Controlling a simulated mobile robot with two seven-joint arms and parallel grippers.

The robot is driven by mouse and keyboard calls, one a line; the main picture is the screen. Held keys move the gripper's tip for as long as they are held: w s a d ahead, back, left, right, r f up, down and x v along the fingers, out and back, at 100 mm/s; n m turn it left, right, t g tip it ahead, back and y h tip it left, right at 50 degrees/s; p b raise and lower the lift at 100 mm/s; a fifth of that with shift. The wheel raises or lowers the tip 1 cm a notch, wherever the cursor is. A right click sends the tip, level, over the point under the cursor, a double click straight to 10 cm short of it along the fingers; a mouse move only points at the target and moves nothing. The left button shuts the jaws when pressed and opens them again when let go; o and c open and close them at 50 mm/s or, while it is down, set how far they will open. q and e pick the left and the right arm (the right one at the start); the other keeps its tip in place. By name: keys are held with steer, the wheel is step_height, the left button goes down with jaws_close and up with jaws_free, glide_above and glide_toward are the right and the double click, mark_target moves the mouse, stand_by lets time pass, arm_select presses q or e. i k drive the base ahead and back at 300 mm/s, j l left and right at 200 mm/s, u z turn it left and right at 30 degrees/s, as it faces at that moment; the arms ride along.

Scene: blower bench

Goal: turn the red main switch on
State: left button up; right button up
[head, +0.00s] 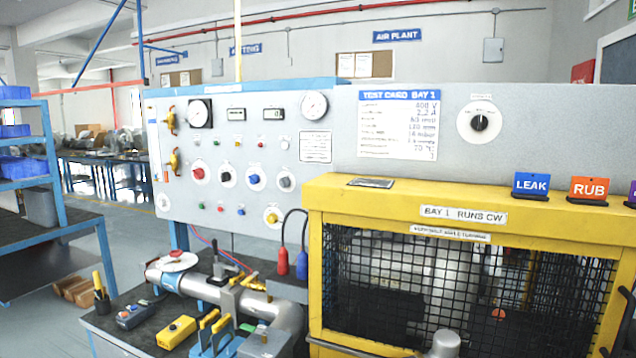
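A round red knob (198,174) sits on the grey control panel (330,220), at the left of a row of knobs; it looks like the red main switch. A pale round plate surrounds it. Its on or off position is too small to read. To its right in the row are a black knob (225,177), a blue knob (253,179) and another dark knob (285,182). Nothing touches the red knob. Neither of my grippers can be made out in the head view.
A yellow mesh guard (400,200) stands in front of the panel's right part. A bench (110,325) below the panel carries a grey pipe (215,290), a yellow box (176,332) and a small control box (138,314). A blue shelf rack (50,180) stands left. The red knob's front looks clear.

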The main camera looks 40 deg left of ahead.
mark_target(199, 174)
steer(key=u, duration=1.85)
steer(key=i+j, duration=0.1)
steer(key=j, duration=0.3)
steer(key=i+j+z, duration=0.1)
steer(key=j, duration=0.25)
steer(key=i+j, duration=0.15)
steer(key=j, duration=0.25)
steer(key=i+j+z, duration=0.3)
steer(key=j, duration=0.55)
steer(key=i+j+z, duration=0.1)
steer(key=j+z, duration=0.15)
steer(key=j, duration=0.55)
steer(key=j+z, duration=0.3)
steer(key=j, duration=0.6)
